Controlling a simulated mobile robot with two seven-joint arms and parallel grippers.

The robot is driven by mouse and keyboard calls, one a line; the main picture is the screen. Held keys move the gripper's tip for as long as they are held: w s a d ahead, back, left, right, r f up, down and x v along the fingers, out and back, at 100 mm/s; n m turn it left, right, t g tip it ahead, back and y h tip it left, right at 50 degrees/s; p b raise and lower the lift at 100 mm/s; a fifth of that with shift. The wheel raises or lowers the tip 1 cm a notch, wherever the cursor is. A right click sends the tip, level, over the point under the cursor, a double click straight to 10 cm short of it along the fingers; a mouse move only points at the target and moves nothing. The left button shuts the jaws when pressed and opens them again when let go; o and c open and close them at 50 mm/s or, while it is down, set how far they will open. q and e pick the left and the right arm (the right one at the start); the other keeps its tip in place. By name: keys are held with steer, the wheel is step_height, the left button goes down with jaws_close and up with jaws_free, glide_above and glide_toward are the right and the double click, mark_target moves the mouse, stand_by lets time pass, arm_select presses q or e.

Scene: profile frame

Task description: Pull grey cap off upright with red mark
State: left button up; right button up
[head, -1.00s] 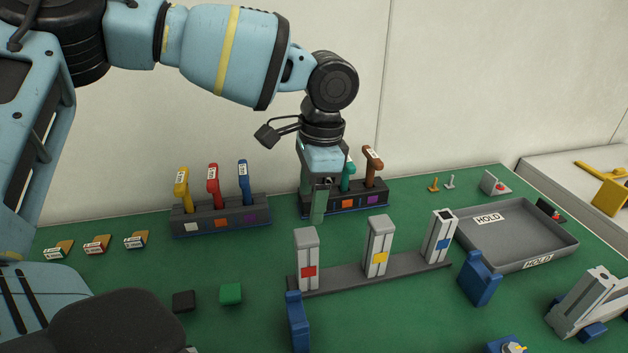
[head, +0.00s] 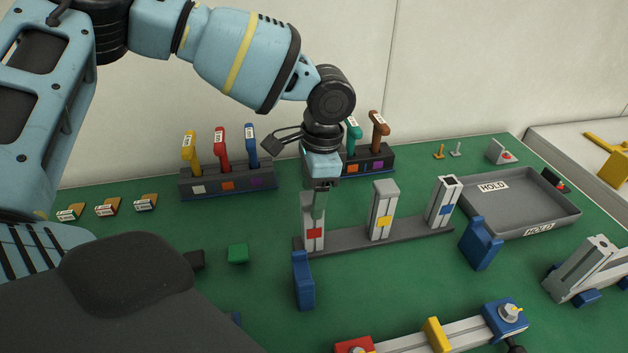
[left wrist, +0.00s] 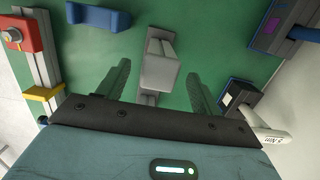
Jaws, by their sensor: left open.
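The upright with the red mark (head: 313,234) stands at the left end of a dark grey base bar (head: 345,241). Its grey cap (head: 306,204) is on top, partly hidden by my left gripper in the head view. My left gripper (head: 319,212) is open, pointing down at the cap. In the left wrist view the cap (left wrist: 160,68) shows between the two green fingers (left wrist: 158,84), with a gap on each side. The yellow-marked upright (head: 381,212) also has a grey cap. The blue-marked upright (head: 443,202) shows a dark open top. My right gripper is not in view.
Blue blocks stand in front of the bar at left (head: 303,281) and right (head: 481,245). Tool racks with coloured handles (head: 229,183) stand behind. A grey HOLD tray (head: 530,215) lies to the right. A profile frame (head: 405,342) lies at the front.

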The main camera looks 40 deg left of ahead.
arm_select(q)
steer(key=c, duration=1)
steer(key=shift+c, duration=0.2)
steer(key=shift+r+p, duration=0.3)
steer(key=shift+r, duration=0.75)
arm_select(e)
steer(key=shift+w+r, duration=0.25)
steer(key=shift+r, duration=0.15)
